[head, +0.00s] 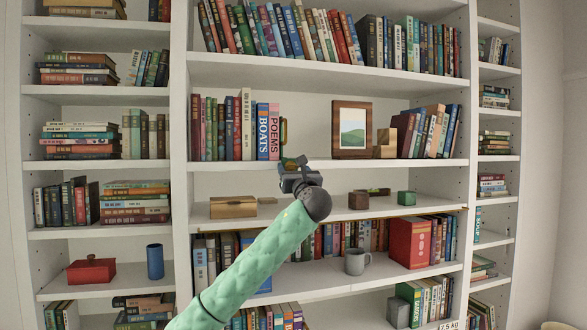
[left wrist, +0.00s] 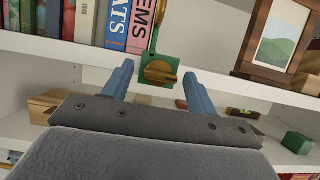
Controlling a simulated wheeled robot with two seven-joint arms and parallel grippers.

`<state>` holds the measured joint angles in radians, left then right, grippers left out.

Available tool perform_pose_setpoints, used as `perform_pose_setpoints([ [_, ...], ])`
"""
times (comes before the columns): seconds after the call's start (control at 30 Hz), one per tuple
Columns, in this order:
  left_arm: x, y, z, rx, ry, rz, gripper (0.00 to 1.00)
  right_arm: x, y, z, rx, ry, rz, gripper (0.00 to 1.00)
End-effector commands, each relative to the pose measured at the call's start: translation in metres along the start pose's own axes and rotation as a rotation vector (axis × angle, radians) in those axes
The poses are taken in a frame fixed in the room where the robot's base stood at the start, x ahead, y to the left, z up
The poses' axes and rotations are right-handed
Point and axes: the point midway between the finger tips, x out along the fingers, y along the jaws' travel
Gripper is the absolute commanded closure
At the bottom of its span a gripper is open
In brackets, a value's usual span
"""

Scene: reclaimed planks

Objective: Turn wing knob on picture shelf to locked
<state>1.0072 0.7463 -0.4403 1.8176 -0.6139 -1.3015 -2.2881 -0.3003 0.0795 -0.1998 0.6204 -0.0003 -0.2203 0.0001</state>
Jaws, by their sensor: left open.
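The wing knob (left wrist: 160,73) is brass-coloured and sits on a green plate (left wrist: 159,59) at the front edge of the picture shelf (head: 352,163). In the left wrist view its wing lies roughly level, slightly tilted. I cannot read any lock marking. My left gripper (left wrist: 158,76) is open, its two blue fingers on either side of the knob, with visible gaps between. In the head view my left gripper (head: 294,168) is in front of that shelf edge and hides most of the knob. My right gripper is not in view.
The framed picture (head: 352,130) stands on the shelf to the right, beside a wooden block. Upright books (head: 262,131) stand to the left. On the shelf below are a wooden box (head: 233,207) and a green cube (head: 406,198). A grey mug (head: 357,262) stands lower.

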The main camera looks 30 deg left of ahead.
Motion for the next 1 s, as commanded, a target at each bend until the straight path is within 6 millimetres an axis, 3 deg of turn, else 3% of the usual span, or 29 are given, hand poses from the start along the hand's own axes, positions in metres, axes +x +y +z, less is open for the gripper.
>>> perform_pose_setpoints([
  [0.13,0.0,0.0,0.0,0.0,0.0,0.0,0.42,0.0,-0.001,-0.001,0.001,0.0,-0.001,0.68],
  [0.37,0.0,0.0,0.0,0.0,0.0,0.0,0.85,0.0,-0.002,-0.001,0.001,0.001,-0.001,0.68],
  [0.4,0.0,0.0,0.0,0.0,0.0,0.0,0.87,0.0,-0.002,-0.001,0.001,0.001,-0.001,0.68],
  [0.67,-0.001,-0.001,-0.002,-0.025,0.0,0.01,0.87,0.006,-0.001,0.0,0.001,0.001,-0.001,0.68],
  [1.0,-0.002,-0.002,-0.003,-0.164,0.001,0.067,0.87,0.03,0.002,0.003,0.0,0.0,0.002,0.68],
])
